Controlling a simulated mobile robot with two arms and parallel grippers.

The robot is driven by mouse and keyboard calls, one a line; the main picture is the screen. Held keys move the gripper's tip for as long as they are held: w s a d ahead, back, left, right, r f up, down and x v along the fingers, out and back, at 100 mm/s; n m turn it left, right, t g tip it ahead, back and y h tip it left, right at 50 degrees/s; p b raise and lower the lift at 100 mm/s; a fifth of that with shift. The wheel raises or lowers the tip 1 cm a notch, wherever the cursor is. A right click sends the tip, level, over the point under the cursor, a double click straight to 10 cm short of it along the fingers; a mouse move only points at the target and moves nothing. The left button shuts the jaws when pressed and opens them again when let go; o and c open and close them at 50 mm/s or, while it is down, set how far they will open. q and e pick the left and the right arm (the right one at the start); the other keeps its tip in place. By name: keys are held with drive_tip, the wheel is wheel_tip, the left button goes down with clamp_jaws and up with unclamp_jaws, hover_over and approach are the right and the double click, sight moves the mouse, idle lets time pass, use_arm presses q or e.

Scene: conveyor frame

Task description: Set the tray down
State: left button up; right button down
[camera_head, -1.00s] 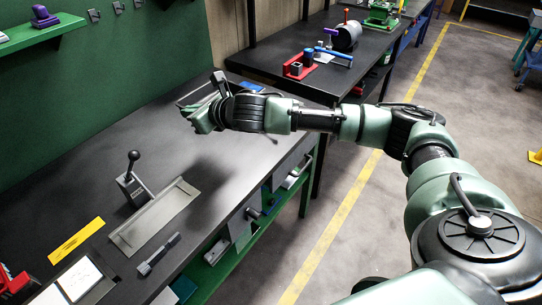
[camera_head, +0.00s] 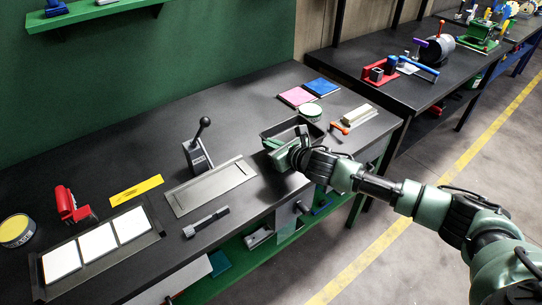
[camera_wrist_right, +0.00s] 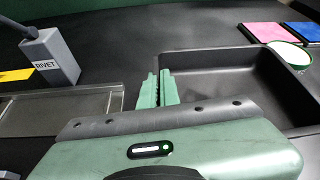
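The black, open, empty tray (camera_head: 264,131) is at the front right of the dark bench, level and low; I cannot tell whether its base fully touches the bench top. My right gripper (camera_head: 278,150) is at its near left side. In the right wrist view the two green fingers (camera_wrist_right: 157,90) are close together on the left wall of the tray (camera_wrist_right: 240,85). Part of that wall is hidden by the fingers. My left gripper is not in view.
A shallow metal plate (camera_head: 212,202) and a rivet lever press (camera_head: 198,156) are left of the tray. A round tin (camera_head: 310,112), pink pad (camera_head: 297,97) and blue pad (camera_head: 321,87) stand behind it. An orange-handled tool (camera_head: 341,128) is close on its right.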

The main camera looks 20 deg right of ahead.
wheel_tip(320, 180, down, 4)
drive_tip(key=shift+f+b, duration=0.1)
drive_tip(key=shift+b, duration=0.2)
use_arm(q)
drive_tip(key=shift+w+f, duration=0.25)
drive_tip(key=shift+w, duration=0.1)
use_arm(e)
drive_tip(key=c, duration=1.7)
unclamp_jaws()
drive_tip(key=shift+f, duration=0.1)
drive_tip(key=shift+r, duration=0.2)
drive_tip(key=v, duration=1.2)
